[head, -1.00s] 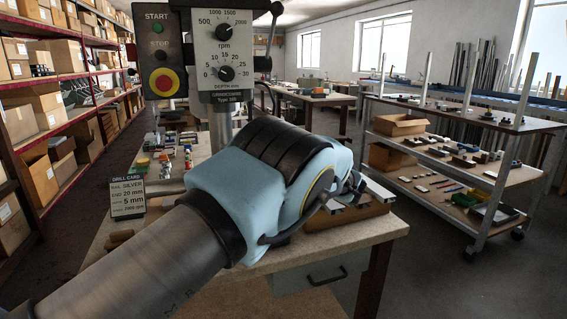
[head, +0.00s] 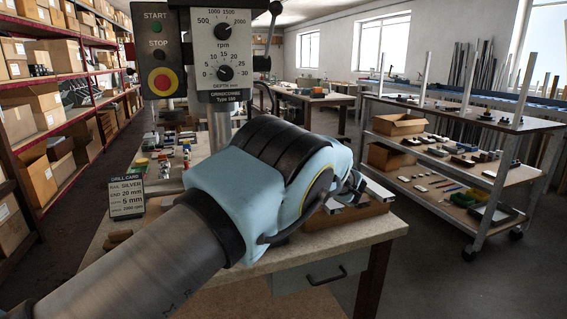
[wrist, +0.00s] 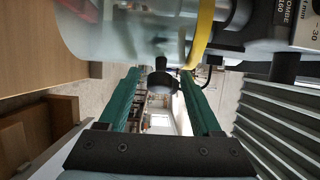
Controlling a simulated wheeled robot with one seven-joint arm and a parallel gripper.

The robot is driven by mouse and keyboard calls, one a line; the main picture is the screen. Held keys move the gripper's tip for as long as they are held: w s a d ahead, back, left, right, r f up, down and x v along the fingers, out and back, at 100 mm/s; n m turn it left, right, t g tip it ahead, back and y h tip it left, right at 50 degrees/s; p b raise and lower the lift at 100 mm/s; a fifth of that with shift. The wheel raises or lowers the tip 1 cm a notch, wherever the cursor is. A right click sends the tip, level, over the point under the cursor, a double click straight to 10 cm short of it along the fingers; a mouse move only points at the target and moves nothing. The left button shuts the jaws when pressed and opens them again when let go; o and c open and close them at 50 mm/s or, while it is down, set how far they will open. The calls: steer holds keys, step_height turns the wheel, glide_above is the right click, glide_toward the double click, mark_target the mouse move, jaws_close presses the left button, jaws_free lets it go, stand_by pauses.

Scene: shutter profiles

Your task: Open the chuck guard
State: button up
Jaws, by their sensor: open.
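The chuck guard (wrist: 130,35) shows in the wrist view as a clear, curved shell with a yellow band (wrist: 202,35) at its right end. A black round knob (wrist: 161,83) sticks out from the shell. My gripper (wrist: 159,76) is open, its two green fingers on either side of the knob. I cannot tell whether either finger touches it. In the head view my arm hides the guard and the gripper. The drill's head (head: 225,50) stands above, with speed and depth dials.
A control box (head: 160,50) with start and red stop buttons is beside the drill head. The bench (head: 375,228) holds a drill card (head: 127,197) and small parts. Shelving (head: 75,90) stands left, a trolley (head: 510,125) right. A ribbed grey surface (wrist: 275,125) lies right in the wrist view.

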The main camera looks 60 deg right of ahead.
steer(key=b+v, duration=0.4)
steer(key=v, duration=0.6)
steer(key=shift+s, duration=0.2)
steer(key=shift+s, duration=0.15)
